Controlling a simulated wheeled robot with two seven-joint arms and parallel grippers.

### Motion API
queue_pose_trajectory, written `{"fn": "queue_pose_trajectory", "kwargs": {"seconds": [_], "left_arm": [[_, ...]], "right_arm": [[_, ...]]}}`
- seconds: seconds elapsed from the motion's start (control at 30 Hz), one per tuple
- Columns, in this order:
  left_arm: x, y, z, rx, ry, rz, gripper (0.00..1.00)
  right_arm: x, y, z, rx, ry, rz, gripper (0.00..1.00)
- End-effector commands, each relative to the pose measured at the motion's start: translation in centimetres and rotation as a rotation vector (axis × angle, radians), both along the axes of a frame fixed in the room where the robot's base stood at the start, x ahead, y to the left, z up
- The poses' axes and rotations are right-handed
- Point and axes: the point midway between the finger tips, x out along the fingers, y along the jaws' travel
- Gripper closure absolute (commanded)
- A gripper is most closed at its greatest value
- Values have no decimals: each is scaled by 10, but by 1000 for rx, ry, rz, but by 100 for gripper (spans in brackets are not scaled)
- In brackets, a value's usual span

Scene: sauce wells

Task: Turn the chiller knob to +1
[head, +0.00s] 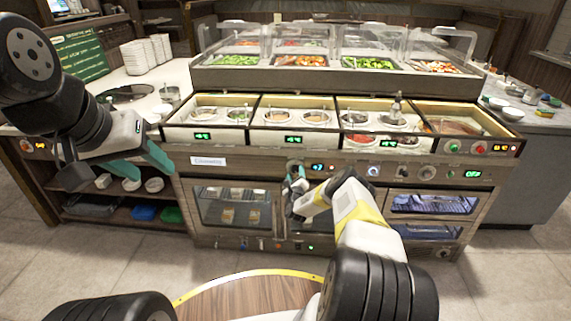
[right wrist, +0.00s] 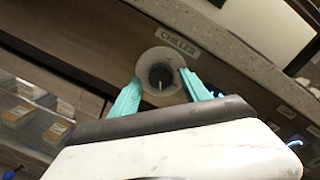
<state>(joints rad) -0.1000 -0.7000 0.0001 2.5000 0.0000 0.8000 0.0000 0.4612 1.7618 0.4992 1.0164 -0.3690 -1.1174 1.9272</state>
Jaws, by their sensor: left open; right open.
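The chiller knob (right wrist: 160,76) is a dark round dial in a pale round collar, just under a label reading CHILLER (right wrist: 180,41). A pale pointer mark shows on its lower part. My right gripper (right wrist: 160,79) is open, its two teal fingers on either side of the knob; I cannot tell whether they touch it. In the head view my right gripper (head: 296,181) is at the counter's front panel and mostly hides the knob. A small blue display (head: 318,167) beside it is too small to read surely. My left gripper (head: 148,170) is open and empty at the left.
Sauce wells with green displays (head: 293,139) sit above. Glass-fronted cabinets (head: 236,207) are below.

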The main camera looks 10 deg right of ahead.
Motion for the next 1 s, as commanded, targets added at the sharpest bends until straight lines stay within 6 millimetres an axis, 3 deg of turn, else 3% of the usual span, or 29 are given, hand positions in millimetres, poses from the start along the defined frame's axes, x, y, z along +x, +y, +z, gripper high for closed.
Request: {"fn": "queue_pose_trajectory", "kwargs": {"seconds": [0.3, 0.57, 1.0], "left_arm": [[0, 0, 0, 0, 0, 0, 53], [0, 0, 0, 0, 0, 0, 53], [0, 0, 0, 0, 0, 0, 53]], "right_arm": [[2, -1, 0, 0, -1, -1, 48], [2, -1, 0, -1, 0, 0, 99], [2, 0, 1, -76, 22, 0, 100]]}}
